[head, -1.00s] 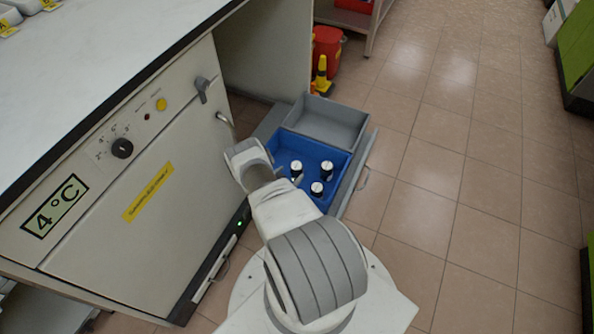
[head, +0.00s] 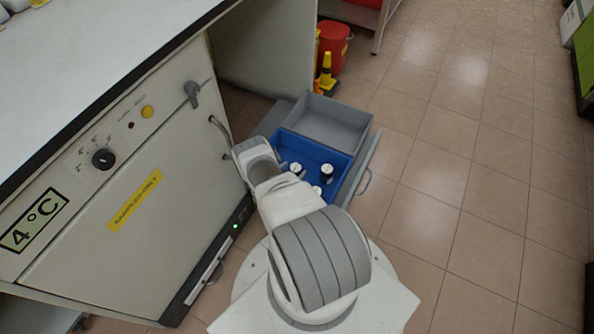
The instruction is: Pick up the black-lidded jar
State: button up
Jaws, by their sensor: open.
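Several small jars sit in a blue bin (head: 338,157) in the open drawer, in the middle of the head view. One jar (head: 327,169) stands at the right, another (head: 296,168) at the left beside my arm, and one (head: 316,190) nearer to me. Their lids look dark at the sides with pale tops; they are too small to tell fully apart. My arm reaches over the left side of the blue bin and covers part of it. My gripper's fingers are hidden behind my wrist.
A grey empty bin (head: 325,108) lies behind the blue one in the drawer. The cabinet marked 4°C (head: 120,200) stands close on the left, under a white worktop (head: 80,60). A red bucket (head: 333,45) stands behind. The tiled floor on the right is clear.

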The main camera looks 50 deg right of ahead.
grip_shut()
dwell(0.5)
